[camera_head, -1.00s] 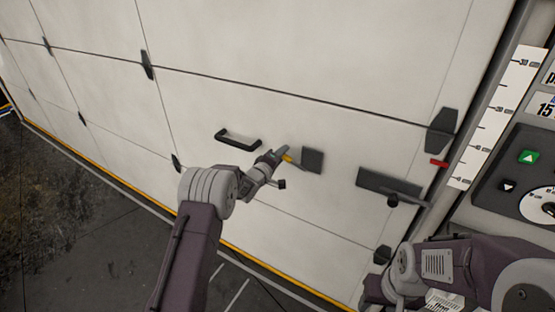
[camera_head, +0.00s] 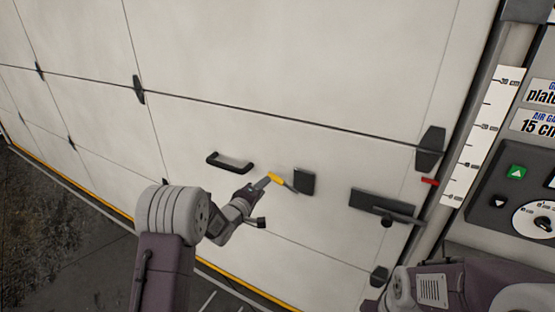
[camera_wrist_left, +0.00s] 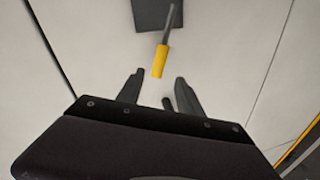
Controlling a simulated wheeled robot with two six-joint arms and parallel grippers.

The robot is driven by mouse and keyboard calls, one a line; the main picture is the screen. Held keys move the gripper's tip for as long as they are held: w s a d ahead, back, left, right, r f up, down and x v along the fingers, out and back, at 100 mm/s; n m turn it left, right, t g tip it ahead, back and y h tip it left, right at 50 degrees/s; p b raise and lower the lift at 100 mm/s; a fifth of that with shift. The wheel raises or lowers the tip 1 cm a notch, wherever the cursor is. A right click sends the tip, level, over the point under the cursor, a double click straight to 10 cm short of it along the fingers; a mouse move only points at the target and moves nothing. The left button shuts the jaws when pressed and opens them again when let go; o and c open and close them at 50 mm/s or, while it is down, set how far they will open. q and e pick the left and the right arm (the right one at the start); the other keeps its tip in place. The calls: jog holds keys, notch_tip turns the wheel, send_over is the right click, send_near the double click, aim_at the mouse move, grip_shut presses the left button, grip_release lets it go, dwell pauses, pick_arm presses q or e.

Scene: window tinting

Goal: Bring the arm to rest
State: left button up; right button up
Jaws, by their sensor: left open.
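My left gripper (camera_head: 262,183) is in front of the pale panelled door, close to a yellow-handled tool (camera_head: 277,178). In the left wrist view its two dark fingers (camera_wrist_left: 156,88) are spread with nothing between them. The tool's yellow handle (camera_wrist_left: 160,61) lies just beyond the fingertips. Its grey shaft reaches up to a dark square plate (camera_head: 304,181) on the door, which also shows in the left wrist view (camera_wrist_left: 154,12). My right arm (camera_head: 435,287) is folded at the lower right; its gripper is not in view.
A black pull handle (camera_head: 230,163) is on the door left of the plate, and a dark latch (camera_head: 384,206) is to its right. A control panel (camera_head: 525,190) and a white scale (camera_head: 484,135) stand at the right. The dark floor (camera_head: 65,225) looks clear at lower left.

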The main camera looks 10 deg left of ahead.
pick_arm(q)
notch_tip(320, 180, up, 10)
jog(key=s+d+p, duration=0.1)
jog(key=s+d, duration=0.1)
jog(key=s+a+f+m+g+y, duration=0.1)
jog(key=s+f+m+g, duration=0.2)
jog(key=s+f, duration=0.3)
jog(key=s+a+f+m+g+y, duration=0.1)
jog(key=s+f+m+g, duration=0.3)
jog(key=s, duration=1.3)
jog(key=s+a+f+m+g+y, duration=0.2)
jog(key=s+f+g, duration=0.5)
jog(key=s, duration=0.4)
jog(key=shift+s+a+f+m+p, duration=0.15)
jog(key=shift+a+f+m+p, duration=0.2)
jog(key=shift+f+m, duration=0.35)
jog(key=shift+r, duration=0.1)
